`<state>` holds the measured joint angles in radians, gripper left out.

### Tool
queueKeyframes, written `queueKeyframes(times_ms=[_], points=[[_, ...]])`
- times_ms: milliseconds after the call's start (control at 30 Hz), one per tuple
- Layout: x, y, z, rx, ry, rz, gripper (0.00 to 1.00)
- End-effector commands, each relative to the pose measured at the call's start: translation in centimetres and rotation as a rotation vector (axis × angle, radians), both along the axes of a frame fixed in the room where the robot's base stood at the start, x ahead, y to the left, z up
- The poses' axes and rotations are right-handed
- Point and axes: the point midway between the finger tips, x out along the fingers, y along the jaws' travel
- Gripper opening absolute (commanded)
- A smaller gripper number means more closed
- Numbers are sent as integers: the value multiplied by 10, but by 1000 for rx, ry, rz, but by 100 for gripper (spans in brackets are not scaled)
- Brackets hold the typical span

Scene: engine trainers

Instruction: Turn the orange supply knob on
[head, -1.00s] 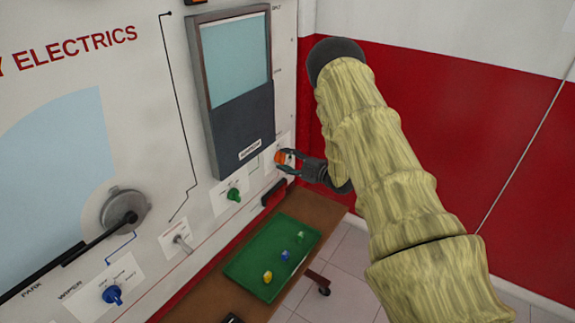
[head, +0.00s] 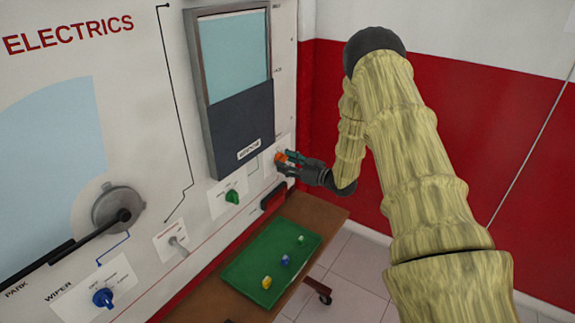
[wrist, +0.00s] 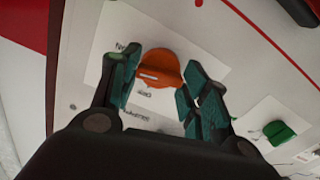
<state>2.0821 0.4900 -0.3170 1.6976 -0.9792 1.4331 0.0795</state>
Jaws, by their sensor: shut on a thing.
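The orange supply knob (head: 280,157) is on a white label plate on the panel, right of the dark framed screen. In the wrist view the knob (wrist: 160,68) has a pale line across its face. Printed words on its plate (wrist: 97,55) are partly hidden by my fingers. My gripper (head: 283,164) is at the knob with one finger on each side, shut on it. The wrist view shows the teal finger pads of my gripper (wrist: 162,72) either side of the knob; the exact contact is hard to see.
A green knob (head: 232,197) is left of the orange one. A toggle switch (head: 178,243) and a blue knob (head: 104,297) are further left. Below, a table (head: 318,212) bears a green mat (head: 247,266) with small coloured pieces. A red wall (head: 480,150) stands right.

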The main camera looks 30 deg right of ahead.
Motion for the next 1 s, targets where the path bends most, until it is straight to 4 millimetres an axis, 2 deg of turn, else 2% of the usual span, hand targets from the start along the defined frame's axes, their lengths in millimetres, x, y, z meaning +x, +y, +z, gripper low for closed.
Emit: queueKeyframes(times_ms=[400,967,1000], points=[[-1,-1,-1,185,77,-2,22],[-1,-1,0,214,89,-2,22],[-1,-1,0,214,89,-2,47]])
